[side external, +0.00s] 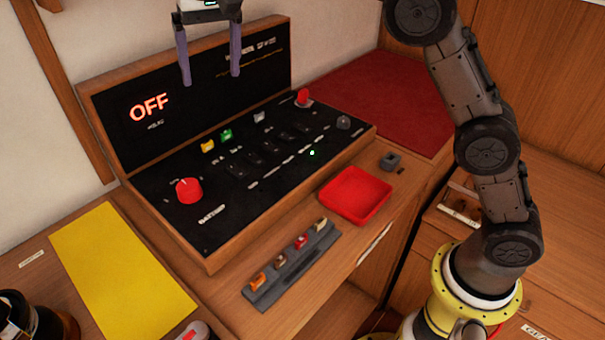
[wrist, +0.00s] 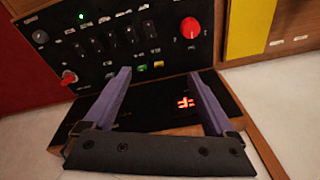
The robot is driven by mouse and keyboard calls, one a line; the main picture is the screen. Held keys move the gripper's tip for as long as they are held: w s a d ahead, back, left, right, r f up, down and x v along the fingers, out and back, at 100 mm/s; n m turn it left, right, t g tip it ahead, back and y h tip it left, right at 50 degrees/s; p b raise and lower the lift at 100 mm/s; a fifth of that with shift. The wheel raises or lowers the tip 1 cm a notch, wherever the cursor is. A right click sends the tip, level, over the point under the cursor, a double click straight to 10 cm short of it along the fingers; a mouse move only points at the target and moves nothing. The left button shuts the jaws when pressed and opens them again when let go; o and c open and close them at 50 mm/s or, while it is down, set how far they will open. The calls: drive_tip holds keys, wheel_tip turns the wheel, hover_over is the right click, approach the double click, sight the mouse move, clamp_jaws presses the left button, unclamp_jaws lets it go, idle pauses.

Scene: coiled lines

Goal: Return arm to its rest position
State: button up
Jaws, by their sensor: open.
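My gripper (side external: 209,77) hangs high in front of the upright back panel of a black console (side external: 215,215) with a wooden frame. Its two purple fingers are spread apart with nothing between them. In the wrist view the open gripper (wrist: 164,75) points at the console, whose panel (wrist: 104,44) lies beyond the fingertips. The back panel shows a lit "OFF" display (side external: 149,107). A red knob (side external: 189,190) sits at the console's left, and a smaller red knob (side external: 303,97) at its far right. A small green light (side external: 312,153) is on.
A red tray (side external: 355,194) and a grey rack (side external: 292,264) holding several small coloured pieces lie in front of the console. A yellow sheet (side external: 122,270) lies at left, a red mat (side external: 385,95) at back right. A dark round object (side external: 30,320) stands at the lower left corner.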

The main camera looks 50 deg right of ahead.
drive_tip(key=s+d+r+t, duration=0.1)
drive_tip(key=s+d+r, duration=0.2)
drive_tip(key=s+d, duration=0.55)
drive_tip(key=s+d+r+t, duration=0.2)
drive_tip(key=s+d+r, duration=0.25)
drive_tip(key=s, duration=0.65)
drive_tip(key=s+d+f+n, duration=0.3)
drive_tip(key=s+f, duration=1.1)
drive_tip(key=f, duration=0.4)
drive_tip(key=shift+n+t, duration=0.4)
drive_tip(key=shift+s+r, duration=0.1)
